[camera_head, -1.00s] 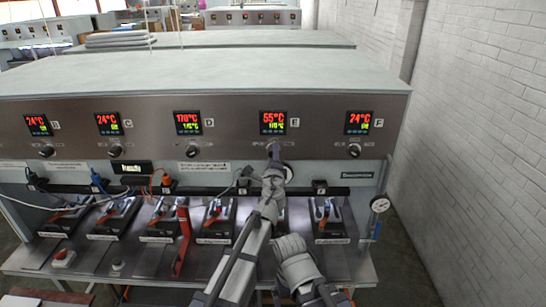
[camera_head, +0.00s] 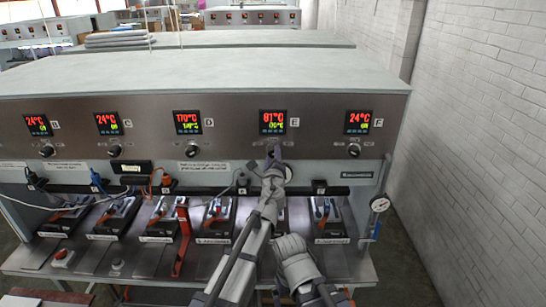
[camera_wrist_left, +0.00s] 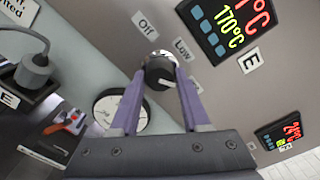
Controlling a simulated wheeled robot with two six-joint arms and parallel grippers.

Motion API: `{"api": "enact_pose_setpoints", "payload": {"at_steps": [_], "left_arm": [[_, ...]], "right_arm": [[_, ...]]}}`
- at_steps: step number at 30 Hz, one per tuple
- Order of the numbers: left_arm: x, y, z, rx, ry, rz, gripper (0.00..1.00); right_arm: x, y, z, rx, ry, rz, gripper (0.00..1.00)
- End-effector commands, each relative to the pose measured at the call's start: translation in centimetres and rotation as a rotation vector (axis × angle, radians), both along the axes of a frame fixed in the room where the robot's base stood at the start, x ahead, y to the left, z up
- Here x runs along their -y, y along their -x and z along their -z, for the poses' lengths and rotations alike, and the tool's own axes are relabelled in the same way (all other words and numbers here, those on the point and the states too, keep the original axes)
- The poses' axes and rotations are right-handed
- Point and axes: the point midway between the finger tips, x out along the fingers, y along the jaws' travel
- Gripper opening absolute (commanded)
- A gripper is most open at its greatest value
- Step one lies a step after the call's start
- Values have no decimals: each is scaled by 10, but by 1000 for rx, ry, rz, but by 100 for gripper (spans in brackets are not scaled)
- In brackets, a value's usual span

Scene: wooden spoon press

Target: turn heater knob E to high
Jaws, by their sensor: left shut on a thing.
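Heater knob E (camera_wrist_left: 160,72) is a dark round knob with a silver base and a white mark, below the E display (camera_head: 272,122). My left gripper (camera_wrist_left: 162,78) is shut on it, one purple finger on each side. In the wrist view the white mark points to the lower right, past the "Low" label (camera_wrist_left: 183,48); the "Off" label (camera_wrist_left: 146,22) is up and left. No "High" label is readable. The E display shows red 81°C in the head view and green 170°C in the wrist view (camera_wrist_left: 229,27). In the head view my gripper (camera_head: 275,155) covers the knob.
Knobs D (camera_head: 192,151) and F (camera_head: 354,150) flank E on the panel. A round gauge (camera_wrist_left: 121,110) lies close below the knob. Presses with levers, such as the red lever (camera_head: 181,238), line the bench below. A brick wall (camera_head: 470,130) is at the right.

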Motion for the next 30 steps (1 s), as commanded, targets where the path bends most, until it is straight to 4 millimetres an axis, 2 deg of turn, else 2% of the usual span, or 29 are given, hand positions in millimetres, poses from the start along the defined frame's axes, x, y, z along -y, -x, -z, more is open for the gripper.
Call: {"api": "enact_pose_setpoints", "payload": {"at_steps": [3,4,11,22,30], "left_arm": [[0,2,1,-1,0,1,0],[0,2,1,-1,0,1,48],[0,1,0,0,0,0,74],[-1,3,0,1,0,-1,76],[-8,30,0,0,0,-4,76]], "right_arm": [[0,0,1,0,0,0,100],[0,0,1,0,0,0,100],[0,0,0,0,0,0,100],[0,0,0,0,0,0,100],[0,0,0,0,0,0,100]]}}
